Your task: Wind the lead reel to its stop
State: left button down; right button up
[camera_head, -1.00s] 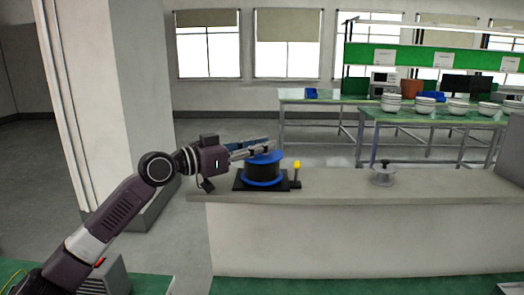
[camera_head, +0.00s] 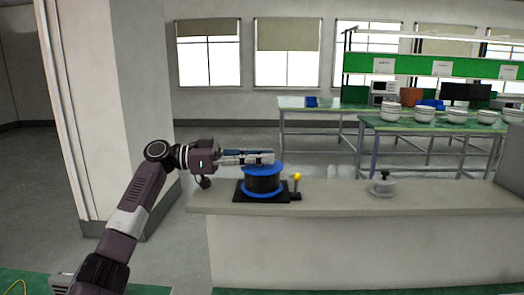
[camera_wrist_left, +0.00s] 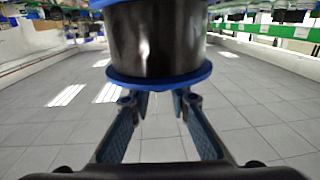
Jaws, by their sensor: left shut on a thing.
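The lead reel (camera_head: 263,180) is a black drum with blue flanges. It stands upright on a dark base plate (camera_head: 246,195) on the pale counter. My left gripper (camera_head: 268,158) reaches in level from the left, with its fingertips at the top of the reel. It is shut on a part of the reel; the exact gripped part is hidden. In the left wrist view the reel (camera_wrist_left: 158,45) fills the top middle, with its blue flange close to the fingertips (camera_wrist_left: 158,98). My right gripper is not in view.
A short post with a yellow knob (camera_head: 297,178) stands just right of the reel. A small grey spool (camera_head: 383,182) sits farther right on the counter (camera_head: 440,195). The counter between them is clear. Green-topped benches with stacked white bowls (camera_head: 424,113) stand behind.

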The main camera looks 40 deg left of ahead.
pick_arm(q)
jog(key=shift+m+g+h+p, duration=0.8)
jog(key=shift+m+g+h, duration=0.25)
jog(key=shift+g, duration=0.35)
jog(key=shift+g, duration=0.3)
jog(key=shift+m+g+h+p, duration=0.3)
jog(key=shift+m+g+h, duration=0.2)
jog(key=shift+m, duration=0.15)
jog(key=shift+f, duration=0.2)
jog(key=c, duration=1.8)
grip_release()
jog(key=shift+r, duration=0.1)
jog(key=shift+r, duration=4.95)
